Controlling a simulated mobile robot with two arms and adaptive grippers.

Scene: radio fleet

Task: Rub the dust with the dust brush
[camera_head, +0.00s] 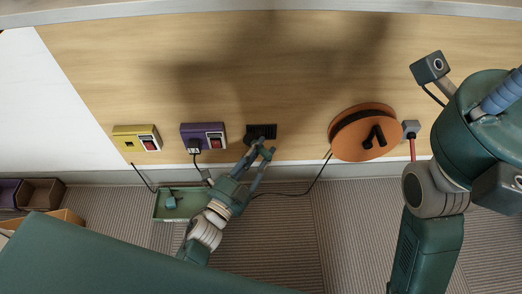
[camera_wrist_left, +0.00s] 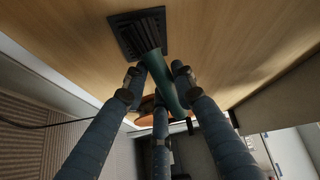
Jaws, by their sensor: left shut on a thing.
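My left gripper (camera_head: 264,152) reaches up to the wooden panel just below a black vent grille (camera_head: 262,131). In the left wrist view, its blue-grey fingers (camera_wrist_left: 160,90) are shut around the green dust brush (camera_wrist_left: 157,66). The upper end of the brush meets or overlaps the slatted grille (camera_wrist_left: 137,35); firm contact cannot be told. The brush is too small to make out clearly in the head view. I cannot make out dust on the grille. My right arm stands at the right of the head view, with its gripper out of sight.
Left of the grille are a purple socket box (camera_head: 203,137) with a plug and a yellow switch box (camera_head: 137,138). Right is an orange cable reel (camera_head: 362,133). A green tray (camera_head: 160,206) and brown bins (camera_head: 42,192) lie below. Cables hang by the panel's lower edge.

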